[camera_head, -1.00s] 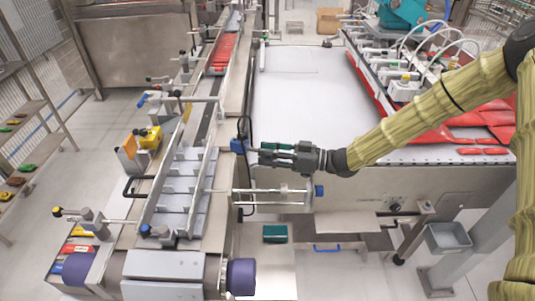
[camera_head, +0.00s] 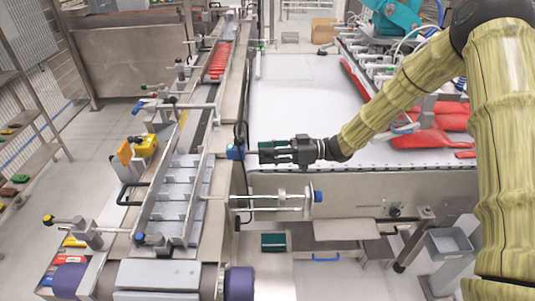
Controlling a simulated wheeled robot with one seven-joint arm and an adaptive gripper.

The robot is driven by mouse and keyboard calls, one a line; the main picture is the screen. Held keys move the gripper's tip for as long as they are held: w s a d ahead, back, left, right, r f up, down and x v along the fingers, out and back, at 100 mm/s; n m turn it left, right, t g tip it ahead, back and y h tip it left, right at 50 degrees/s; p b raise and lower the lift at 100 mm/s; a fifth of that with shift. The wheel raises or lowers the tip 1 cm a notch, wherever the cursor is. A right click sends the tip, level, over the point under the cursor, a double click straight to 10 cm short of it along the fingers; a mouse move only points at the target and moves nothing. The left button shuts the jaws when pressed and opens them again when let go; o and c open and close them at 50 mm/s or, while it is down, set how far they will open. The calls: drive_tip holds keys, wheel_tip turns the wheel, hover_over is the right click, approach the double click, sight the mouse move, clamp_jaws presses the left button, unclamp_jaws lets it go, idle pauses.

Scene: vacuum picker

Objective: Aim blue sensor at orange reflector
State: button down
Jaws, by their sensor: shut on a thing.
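The blue sensor (camera_head: 234,152) is a small blue block at the right side of the narrow conveyor, beside the white table's near left corner. My gripper (camera_head: 258,152) reaches in from the right, level with it. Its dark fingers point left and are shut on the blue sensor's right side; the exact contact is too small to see. The orange reflector (camera_head: 124,153) is a tilted orange plate across the conveyor to the left, beside a yellow block (camera_head: 146,145). The sensor and reflector stand at about the same height in the picture.
The narrow conveyor (camera_head: 176,187) with grey dividers runs between them. A rod with a blue knob (camera_head: 318,196) lies just below my gripper. The white table (camera_head: 300,105) is mostly clear, with red packs (camera_head: 425,138) at its right. A black cable rises by the sensor.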

drive_tip(key=c, duration=1.2)
unclamp_jaws()
drive_tip(key=shift+w, duration=0.15)
drive_tip(key=shift+d, duration=0.1)
drive_tip(key=d, duration=1.2)
